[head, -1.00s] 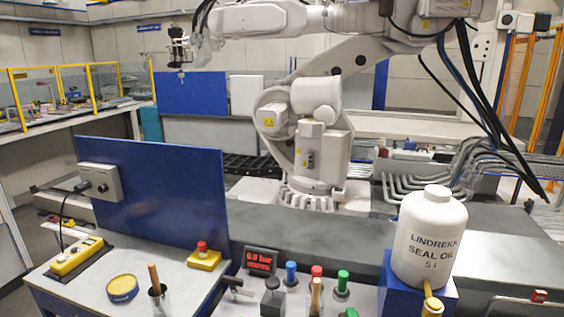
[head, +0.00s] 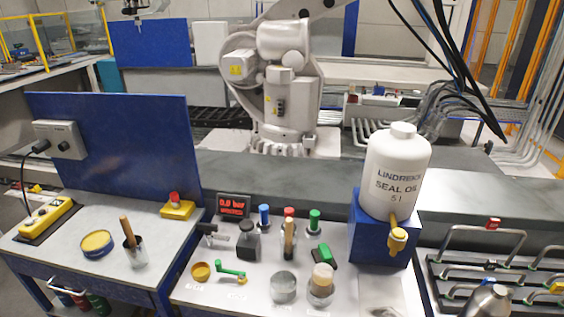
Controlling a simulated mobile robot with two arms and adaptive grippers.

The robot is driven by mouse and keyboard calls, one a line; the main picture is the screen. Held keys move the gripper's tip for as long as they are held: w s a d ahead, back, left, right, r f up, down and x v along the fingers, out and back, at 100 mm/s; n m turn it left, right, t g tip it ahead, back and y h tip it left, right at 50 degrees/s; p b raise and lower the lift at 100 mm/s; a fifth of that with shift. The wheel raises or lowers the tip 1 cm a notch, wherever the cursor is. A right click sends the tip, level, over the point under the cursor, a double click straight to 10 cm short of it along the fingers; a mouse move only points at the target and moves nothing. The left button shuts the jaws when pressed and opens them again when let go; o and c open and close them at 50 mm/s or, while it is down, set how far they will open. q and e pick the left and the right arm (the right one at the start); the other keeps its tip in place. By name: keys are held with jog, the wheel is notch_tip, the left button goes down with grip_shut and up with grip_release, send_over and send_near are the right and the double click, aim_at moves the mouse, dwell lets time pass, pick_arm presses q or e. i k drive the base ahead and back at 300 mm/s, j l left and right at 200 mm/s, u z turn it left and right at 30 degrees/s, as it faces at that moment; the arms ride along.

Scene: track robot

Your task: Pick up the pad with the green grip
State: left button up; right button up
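Three small upright grips stand in a row on dark round bases at the back of the light worktop, in the head view: a blue grip (head: 264,215), a red grip (head: 289,213) and a green grip (head: 314,220) on the right. The green one looks like the pad with the green grip; its base is small. A separate green block (head: 325,254) lies just in front of it, and a green crank-shaped piece (head: 231,268) lies to the left. Neither of my grippers shows.
A white seal oil jug (head: 396,170) stands on a blue block (head: 375,238) right of the grips. A wooden-handled tool (head: 289,238), a grey cylinder (head: 283,287) and a tan-topped jar (head: 321,285) stand in front. A rack of metal handles (head: 485,240) is at right.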

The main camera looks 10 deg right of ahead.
aim_at(323, 255)
jog(key=i+j+z, duration=0.25)
jog(key=j, duration=0.25)
jog(key=j+z, duration=0.3)
jog(key=j, duration=0.25)
jog(key=j+z, duration=0.25)
jog(key=j, duration=0.3)
